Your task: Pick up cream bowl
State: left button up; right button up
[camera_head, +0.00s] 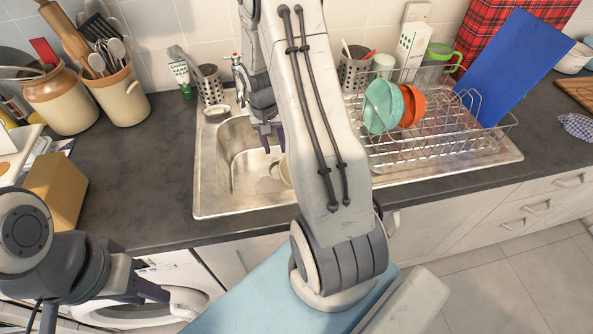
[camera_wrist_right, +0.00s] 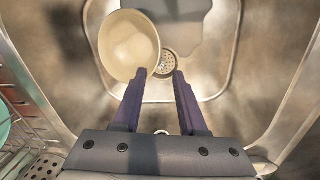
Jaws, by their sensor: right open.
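The cream bowl (camera_wrist_right: 128,46) lies in the metal sink, left of the drain in the right wrist view. My right gripper (camera_head: 268,149) points down into the sink. In the right wrist view my right gripper (camera_wrist_right: 161,72) is open and empty, its left fingertip at the bowl's lower right rim; I cannot tell if they touch. My left gripper (camera_head: 160,293) is low at the left, in front of the washer, away from the bowl; its opening is unclear.
The sink (camera_head: 228,150) has raised walls around my right gripper. A wire dish rack (camera_head: 440,142) with teal and orange bowls stands right of it. Utensil crocks (camera_head: 118,95) stand at the left. The dark counter (camera_head: 140,160) between crocks and sink is clear.

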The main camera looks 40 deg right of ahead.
aim_at(281, 167)
jog(key=f, duration=0.4)
jog(key=f+p, duration=0.1)
jog(key=f, duration=0.1)
jog(key=shift+s+d, duration=0.3)
jog(key=f, duration=0.2)
jog(key=f+p, duration=0.1)
jog(key=f, duration=0.1)
jog(key=shift+s+d, duration=0.1)
jog(key=shift+d, duration=0.1)
grip_shut()
dwell(0.8)
